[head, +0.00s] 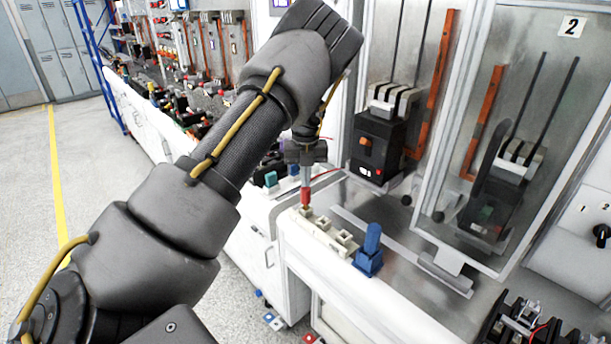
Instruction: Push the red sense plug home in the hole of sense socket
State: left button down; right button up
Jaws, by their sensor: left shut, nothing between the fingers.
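The red sense plug (306,195) stands upright at the far end of a cream socket block (323,231) on the bench edge. Its lower tip meets the block, but how deep it sits in the hole is too small to tell. My left gripper (306,168) points down right above the plug, shut, with nothing held between its fingers. The fingertips look to be at or very near the plug's top; I cannot tell whether they touch. My right gripper is not in view.
A blue plug-like piece (369,252) stands at the block's near end. Behind are a black breaker (379,145) and a clear-doored cabinet (535,130) marked 2. A thin red wire runs near the plug. Dark devices (520,325) sit at lower right.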

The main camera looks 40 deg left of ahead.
pick_arm(q)
jog(key=shift+s+f, duration=0.15)
jog(key=shift+f, duration=0.55)
jog(key=shift+d, duration=0.1)
jog(key=shift+a+r+p, duration=0.2)
jog(key=shift+r+p, duration=0.8)
jog(key=shift+r, duration=0.15)
jog(key=shift+r+p, duration=0.3)
jog(key=shift+r, duration=0.1)
jog(key=shift+d, duration=0.1)
jog(key=shift+w+r+b, duration=0.2)
jog(key=shift+r+b, duration=0.2)
jog(key=shift+r, duration=0.15)
notch_tip(320, 180, up, 10)
jog(key=b, duration=0.1)
jog(key=shift+f, duration=0.15)
